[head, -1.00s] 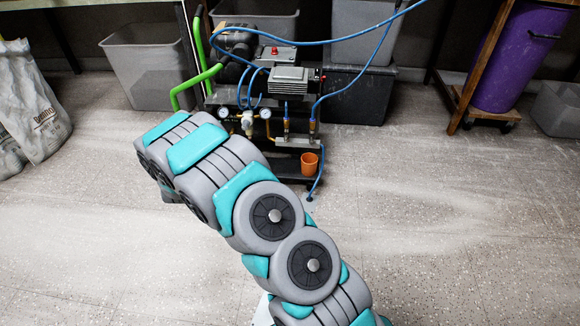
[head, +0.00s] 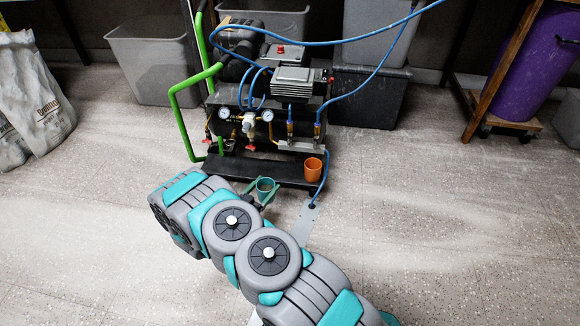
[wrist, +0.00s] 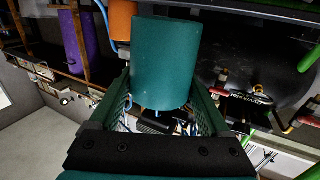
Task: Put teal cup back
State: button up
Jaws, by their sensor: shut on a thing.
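The teal cup (head: 265,185) is in my gripper (head: 262,192), in front of the compressor cart's black lower deck. In the wrist view, the teal cup (wrist: 165,60) fills the space between the two green fingers of my gripper (wrist: 163,88), which are shut on its sides. The cup looks upright in the head view, with its open top showing. I cannot tell its exact gap from the deck. My arm hides the floor below and to its left.
An orange cup (head: 313,170) stands on the right end of the black deck (head: 262,165); it also shows in the wrist view (wrist: 122,22). A blue hose (head: 325,178) hangs beside it. A green handle (head: 172,120) rises at the left. Floor at the right is clear.

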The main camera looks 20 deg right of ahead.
jog(key=b+x, duration=0.1)
jog(key=x, duration=1.4)
jog(key=shift+w+d+b, duration=0.15)
jog(key=shift+d+b, duration=0.15)
jog(key=shift+d, duration=0.05)
jog(key=shift+a+f, duration=0.15)
jog(key=shift+f, duration=0.55)
jog(key=shift+f, duration=0.15)
jog(key=o, duration=1.3)
